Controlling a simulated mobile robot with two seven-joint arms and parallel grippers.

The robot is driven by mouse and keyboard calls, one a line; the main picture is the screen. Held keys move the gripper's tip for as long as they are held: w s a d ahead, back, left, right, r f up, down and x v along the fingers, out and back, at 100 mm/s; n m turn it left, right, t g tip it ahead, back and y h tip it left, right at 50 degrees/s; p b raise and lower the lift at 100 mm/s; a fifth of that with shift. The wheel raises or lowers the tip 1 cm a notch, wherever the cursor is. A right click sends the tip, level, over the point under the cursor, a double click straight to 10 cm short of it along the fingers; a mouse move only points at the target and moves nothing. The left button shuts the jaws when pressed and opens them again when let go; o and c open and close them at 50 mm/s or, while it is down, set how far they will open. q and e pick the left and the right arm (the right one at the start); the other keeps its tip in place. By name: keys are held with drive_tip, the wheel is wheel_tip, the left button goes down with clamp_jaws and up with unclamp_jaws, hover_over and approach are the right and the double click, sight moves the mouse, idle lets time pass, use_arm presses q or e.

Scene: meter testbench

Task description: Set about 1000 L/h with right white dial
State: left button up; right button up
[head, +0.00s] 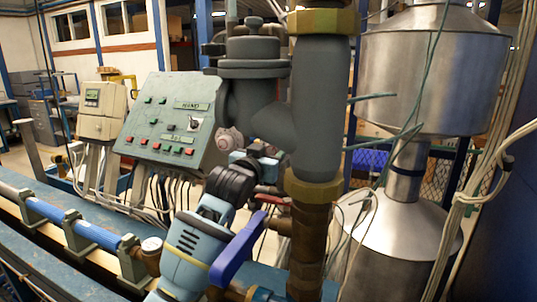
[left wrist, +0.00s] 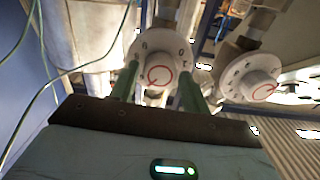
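Two white dials with red ring marks show in the left wrist view. One white dial (left wrist: 158,72) lies between my left gripper's green fingers (left wrist: 158,88); the other white dial (left wrist: 250,78) is to its right in that picture. The fingers stand apart on either side of the first dial's knob, with a small gap seeming to show. In the head view my left gripper (head: 262,163) reaches up beside the grey pipe, and one pale dial (head: 230,139) shows just left of it. The other dial is mostly hidden there. The scale figures are too blurred to read. My right gripper is out of view.
A thick grey pipe (head: 319,110) with brass fittings stands close to the right of my gripper. A blue lever (head: 237,248) is beside my forearm. A control box (head: 168,118) with buttons is to the left, a steel tank (head: 430,75) to the right. Loose cables hang near the tank.

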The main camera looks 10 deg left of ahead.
use_arm(q)
drive_tip(key=c, duration=0.6)
drive_tip(key=shift+m, duration=0.7)
drive_tip(key=shift+c, duration=0.2)
drive_tip(key=o, duration=1)
drive_tip(key=shift+s, duration=0.1)
drive_tip(key=shift+s+a, duration=0.25)
drive_tip(key=shift+s, duration=1)
drive_tip(key=shift+s+a, duration=0.25)
drive_tip(key=shift+s, duration=1)
drive_tip(key=shift+s+a, duration=0.25)
drive_tip(key=shift+s, duration=1)
